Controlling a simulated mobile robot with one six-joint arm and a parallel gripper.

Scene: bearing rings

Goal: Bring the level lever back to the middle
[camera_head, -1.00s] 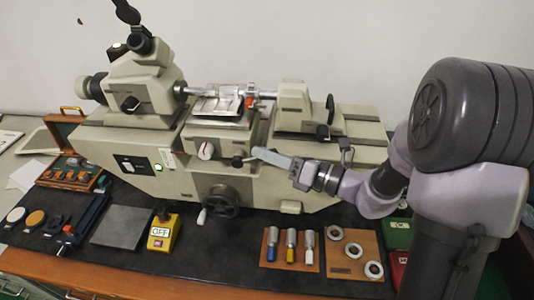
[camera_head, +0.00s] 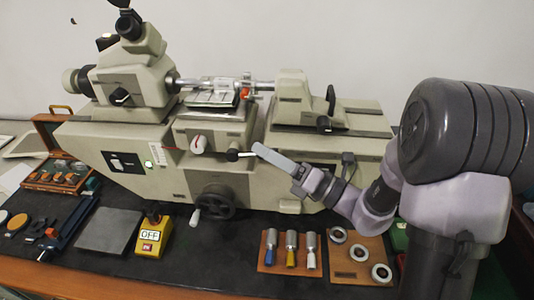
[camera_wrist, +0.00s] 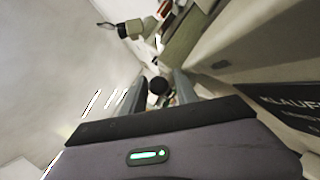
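The level lever (camera_head: 240,155) is a short pale rod with a dark knob, on the front of the grey-beige measuring machine (camera_head: 215,130). It points sideways in the head view, just right of a round white dial (camera_head: 198,144) with a red mark. My gripper (camera_head: 258,149) comes from the right, its long grey finger close to the lever. In the wrist view my gripper (camera_wrist: 162,88) has its two fingers apart, with a dark round knob (camera_wrist: 158,85) showing between them. I cannot tell whether either finger touches it.
A handwheel (camera_head: 214,203) sits below the lever. On the dark bench mat are a yellow box marked OFF (camera_head: 153,236), a wooden board with several plug gauges (camera_head: 290,262) and a board with rings (camera_head: 357,262). The tailstock (camera_head: 293,98) stands above right.

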